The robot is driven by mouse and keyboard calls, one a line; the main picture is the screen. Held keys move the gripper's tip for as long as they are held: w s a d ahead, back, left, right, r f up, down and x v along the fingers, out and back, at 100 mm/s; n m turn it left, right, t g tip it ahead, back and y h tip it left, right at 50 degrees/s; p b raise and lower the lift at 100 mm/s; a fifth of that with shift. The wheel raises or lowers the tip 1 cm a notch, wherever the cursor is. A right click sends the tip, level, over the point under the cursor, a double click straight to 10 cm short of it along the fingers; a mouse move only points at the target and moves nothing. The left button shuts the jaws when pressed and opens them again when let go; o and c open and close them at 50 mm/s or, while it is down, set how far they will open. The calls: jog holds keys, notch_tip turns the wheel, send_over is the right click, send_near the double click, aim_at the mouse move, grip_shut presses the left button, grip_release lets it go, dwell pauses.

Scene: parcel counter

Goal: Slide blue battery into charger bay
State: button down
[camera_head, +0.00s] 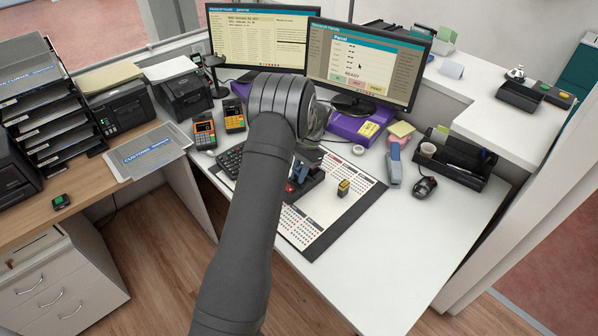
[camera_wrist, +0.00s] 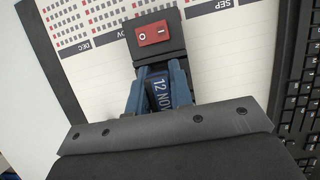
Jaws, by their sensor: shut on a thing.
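My gripper (camera_wrist: 158,74) is shut on the blue battery (camera_wrist: 160,94), which shows white lettering between the two blue fingers in the wrist view. The black charger (camera_wrist: 175,50), with a red switch (camera_wrist: 153,33), lies just beyond the fingertips on the calendar mat. The battery's far end is hidden between the fingers, so I cannot tell how far it is in the bay. In the head view my arm covers part of the charger; its red switch (camera_head: 290,187) shows beside the arm.
The calendar mat (camera_head: 365,180) lies on the white counter, with a small black-and-yellow item (camera_head: 343,188) on it. A keyboard (camera_head: 231,160) is to the left. A stapler (camera_head: 394,168), mouse (camera_head: 425,188) and black organizer (camera_head: 468,178) stand right. The front counter (camera_head: 400,250) is clear.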

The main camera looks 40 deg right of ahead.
jog(key=shift+f, duration=0.4)
jog(key=c, duration=1.2)
grip_release()
jog(key=v, duration=1.7)
jog(key=shift+r, duration=0.15)
jog(key=x, duration=1.7)
